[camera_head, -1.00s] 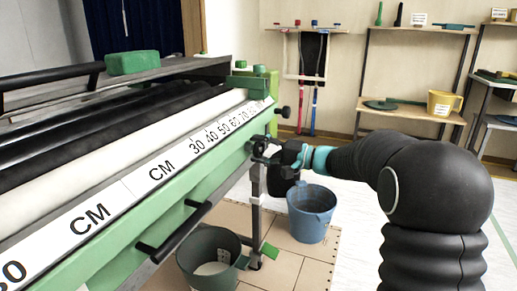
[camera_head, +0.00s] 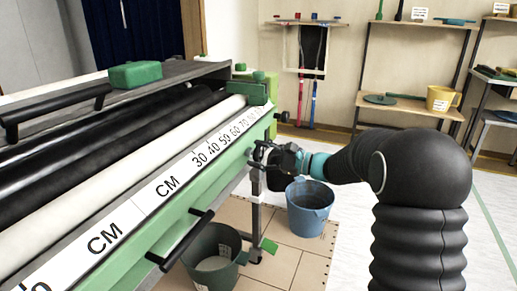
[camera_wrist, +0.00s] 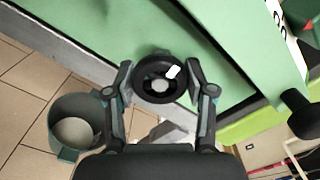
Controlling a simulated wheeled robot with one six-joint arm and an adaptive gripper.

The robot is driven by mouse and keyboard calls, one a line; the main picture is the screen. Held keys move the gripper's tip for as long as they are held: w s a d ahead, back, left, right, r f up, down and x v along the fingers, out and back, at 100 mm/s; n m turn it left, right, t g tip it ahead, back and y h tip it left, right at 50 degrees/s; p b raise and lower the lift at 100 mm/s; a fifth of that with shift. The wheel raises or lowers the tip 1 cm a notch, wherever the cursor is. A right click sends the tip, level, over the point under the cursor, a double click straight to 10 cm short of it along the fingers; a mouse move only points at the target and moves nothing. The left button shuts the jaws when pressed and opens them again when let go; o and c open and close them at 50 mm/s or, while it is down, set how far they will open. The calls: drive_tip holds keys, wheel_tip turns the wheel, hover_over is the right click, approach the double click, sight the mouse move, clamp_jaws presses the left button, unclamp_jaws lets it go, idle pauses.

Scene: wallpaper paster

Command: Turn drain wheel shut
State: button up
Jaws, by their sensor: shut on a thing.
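The drain wheel (camera_wrist: 159,80) is a small black round handwheel with a pale centre and a white mark at its upper right. It sits on the green side panel of the paster (camera_wrist: 190,28). My gripper (camera_wrist: 161,84) has one finger on each side of the wheel's rim and is shut on it. In the head view my gripper (camera_head: 268,155) is at the right end of the paster's green side (camera_head: 190,203), below the ruler strip. The wheel is mostly hidden there by my gripper.
A dark green bucket (camera_head: 187,262) and a blue bucket (camera_head: 318,222) stand on the tiled floor below. A black knob (camera_wrist: 302,113) sticks out at the right of the wrist view. A black handle (camera_head: 182,240) projects from the paster's side. Shelves (camera_head: 405,103) stand at the back.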

drive_tip(key=shift+r+m+p, duration=0.1)
drive_tip(key=shift+m+p, duration=0.4)
drive_tip(key=shift+m, duration=0.3)
drive_tip(key=o, duration=1.2)
drive_tip(key=v, duration=1.2)
